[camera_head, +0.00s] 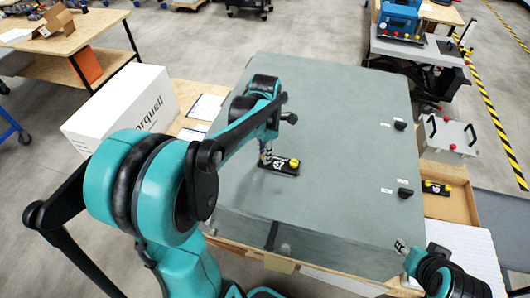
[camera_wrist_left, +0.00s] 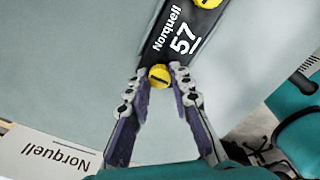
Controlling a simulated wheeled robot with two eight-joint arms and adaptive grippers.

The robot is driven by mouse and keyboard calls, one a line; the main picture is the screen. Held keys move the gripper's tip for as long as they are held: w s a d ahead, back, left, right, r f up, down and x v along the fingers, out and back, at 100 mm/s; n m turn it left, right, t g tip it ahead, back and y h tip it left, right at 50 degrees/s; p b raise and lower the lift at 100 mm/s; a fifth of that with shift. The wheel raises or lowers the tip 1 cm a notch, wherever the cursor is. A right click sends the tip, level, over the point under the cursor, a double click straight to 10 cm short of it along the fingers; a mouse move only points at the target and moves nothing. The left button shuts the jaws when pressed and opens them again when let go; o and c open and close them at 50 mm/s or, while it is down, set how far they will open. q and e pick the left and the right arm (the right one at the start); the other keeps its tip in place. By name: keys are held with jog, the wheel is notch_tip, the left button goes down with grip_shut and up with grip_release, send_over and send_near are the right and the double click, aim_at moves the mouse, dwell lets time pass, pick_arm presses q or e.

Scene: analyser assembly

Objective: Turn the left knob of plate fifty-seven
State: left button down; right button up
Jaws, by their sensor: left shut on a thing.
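Plate fifty-seven (camera_head: 283,168) is a small black plate lying on the big grey-green panel, marked "57" in white. It fills the top of the left wrist view (camera_wrist_left: 186,38), with a yellow knob at each end. My left gripper (camera_head: 267,158) reaches down to the left end of the plate. In the wrist view its fingertips (camera_wrist_left: 160,77) are shut on the left yellow knob (camera_wrist_left: 159,76). The other yellow knob (camera_wrist_left: 207,3) is free. My right gripper (camera_head: 402,246) is at the panel's lower right corner, away from the plate; its fingers are too small to judge.
A white Norquell box (camera_head: 118,105) is at the left. A wooden tray (camera_head: 450,205) with another black plate (camera_head: 436,188) is at the right. The panel's middle (camera_head: 335,120) is clear.

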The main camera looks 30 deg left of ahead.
pick_arm(q)
jog(key=n, duration=0.4)
jog(key=shift+f+n, duration=0.1)
jog(key=shift+n, duration=2.1)
jog(key=c, duration=1.3)
grip_release()
notch_tip(320, 180, up, 12)
jog(key=shift+r, duration=0.1)
